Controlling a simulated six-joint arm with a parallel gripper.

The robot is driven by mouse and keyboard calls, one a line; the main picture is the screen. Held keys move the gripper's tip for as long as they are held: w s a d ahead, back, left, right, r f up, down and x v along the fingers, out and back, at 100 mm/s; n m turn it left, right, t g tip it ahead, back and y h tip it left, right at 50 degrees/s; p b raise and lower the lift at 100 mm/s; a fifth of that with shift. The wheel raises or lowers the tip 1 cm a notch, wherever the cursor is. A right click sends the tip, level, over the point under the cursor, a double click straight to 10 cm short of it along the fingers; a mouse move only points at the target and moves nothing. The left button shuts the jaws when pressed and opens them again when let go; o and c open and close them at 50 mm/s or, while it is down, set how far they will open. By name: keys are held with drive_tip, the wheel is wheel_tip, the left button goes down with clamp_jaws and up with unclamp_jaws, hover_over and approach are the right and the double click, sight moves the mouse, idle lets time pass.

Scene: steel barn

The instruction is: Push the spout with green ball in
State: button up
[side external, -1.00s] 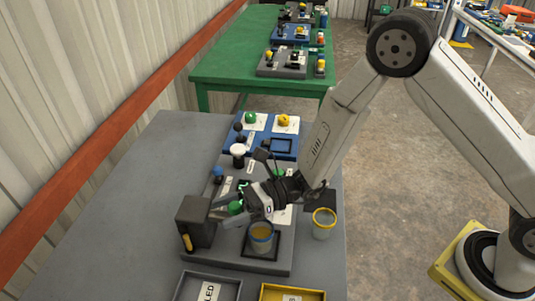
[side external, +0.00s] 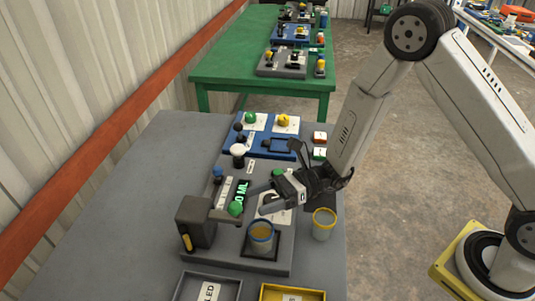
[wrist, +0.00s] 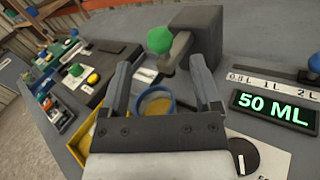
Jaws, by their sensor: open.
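The green ball (side external: 235,208) sits on the end of a short dark spout that sticks out from a dark grey block (side external: 194,221). In the wrist view the green ball (wrist: 159,40) and spout (wrist: 180,50) show just ahead of my fingertips. A cup with a blue rim (side external: 262,237) and yellowish contents stands on the panel in front of the spout. My gripper (side external: 256,199) is open and empty, to the right of the ball and apart from it. In the wrist view its fingers (wrist: 160,62) stand wide, with the cup (wrist: 156,103) visible between and below them.
A lit display (wrist: 275,107) reads 50 ML, beside a scale strip with a blue knob. A dark dial (wrist: 238,157) is near it. A yellow-rimmed cup (side external: 324,223) stands at the right. Trays (side external: 293,288) lie in front. Bare table is at left.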

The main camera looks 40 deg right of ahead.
sight(235, 208)
drive_tip(key=shift+s+d+r, duration=0.1)
drive_tip(key=shift+s+d, duration=0.05)
drive_tip(key=shift+d, duration=0.7)
drive_tip(key=shift+a, duration=0.1)
drive_tip(key=shift+w+a, duration=0.25)
drive_tip(key=shift+a, duration=1)
drive_tip(key=shift+w+a, duration=0.25)
drive_tip(key=shift+a, duration=1)
drive_tip(key=shift+w+a, duration=0.25)
drive_tip(key=shift+a, duration=1)
clamp_jaws()
